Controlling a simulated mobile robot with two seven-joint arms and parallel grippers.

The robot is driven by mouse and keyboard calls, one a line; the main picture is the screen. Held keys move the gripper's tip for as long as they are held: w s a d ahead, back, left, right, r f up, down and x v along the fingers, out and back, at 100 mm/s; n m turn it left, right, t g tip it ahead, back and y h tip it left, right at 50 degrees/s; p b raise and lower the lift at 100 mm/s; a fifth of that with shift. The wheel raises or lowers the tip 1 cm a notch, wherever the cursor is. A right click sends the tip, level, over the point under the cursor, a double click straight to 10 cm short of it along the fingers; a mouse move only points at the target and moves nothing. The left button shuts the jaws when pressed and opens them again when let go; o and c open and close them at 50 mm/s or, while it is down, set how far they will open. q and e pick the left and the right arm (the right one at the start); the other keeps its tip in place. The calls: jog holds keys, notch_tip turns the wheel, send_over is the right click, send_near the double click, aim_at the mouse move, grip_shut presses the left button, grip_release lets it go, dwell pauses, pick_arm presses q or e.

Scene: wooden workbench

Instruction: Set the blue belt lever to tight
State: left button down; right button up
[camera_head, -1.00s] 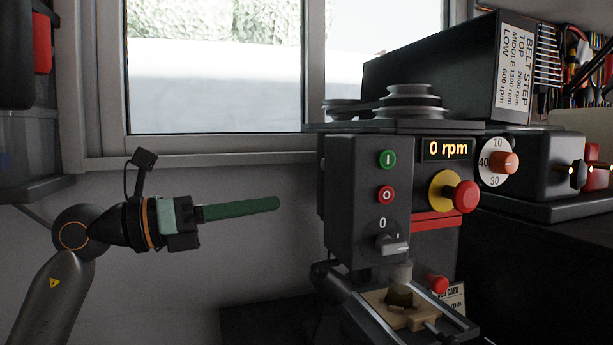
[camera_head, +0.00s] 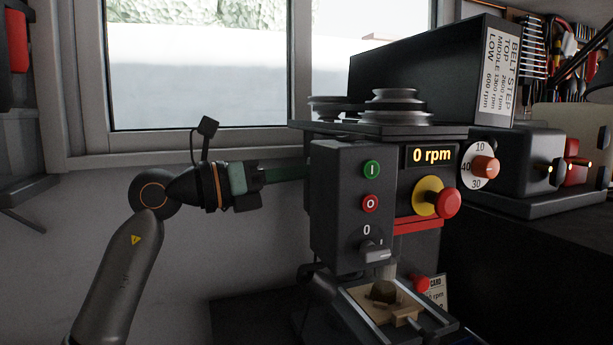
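I see no blue belt lever; the drill press (camera_head: 335,235) may hide it. The drill press has a dark housing, an open belt top with stepped pulleys (camera_head: 393,108), and a display (camera_head: 431,155) reading 0 rpm. My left gripper (camera_head: 285,173) reaches in from the left with green fingers pointing right. Its fingertips meet the upper left edge of the housing in the picture and are hidden there or just touching; I cannot tell which. The fingers are seen edge-on, so their gap does not show. My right gripper is not in view.
The press front carries a green button (camera_head: 371,169), a red button (camera_head: 370,203), a red knob on yellow (camera_head: 447,204) and a switch (camera_head: 375,252). A vise with a wooden piece (camera_head: 405,314) sits below. A belt step card (camera_head: 498,73) is at upper right.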

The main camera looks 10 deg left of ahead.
pick_arm(q)
jog(key=shift+r+n+p, duration=0.35)
jog(key=shift+n+p, duration=0.05)
jog(key=shift+p, duration=0.25)
jog(key=shift+r, duration=0.1)
jog(key=shift+w+a+r+n+p, duration=0.15)
jog(key=shift+w+r+n+p, duration=0.15)
jog(key=shift+r+p, duration=0.5)
jog(key=shift+w+a+r+n+p, duration=0.2)
jog(key=shift+r+n+p, duration=0.3)
jog(key=shift+p, duration=0.65)
jog(key=shift+w+a+r+n+p, duration=0.2)
jog(key=shift+r+n+p, duration=0.1)
jog(key=shift+r+p, duration=0.5)
jog(key=shift+f, duration=0.1)
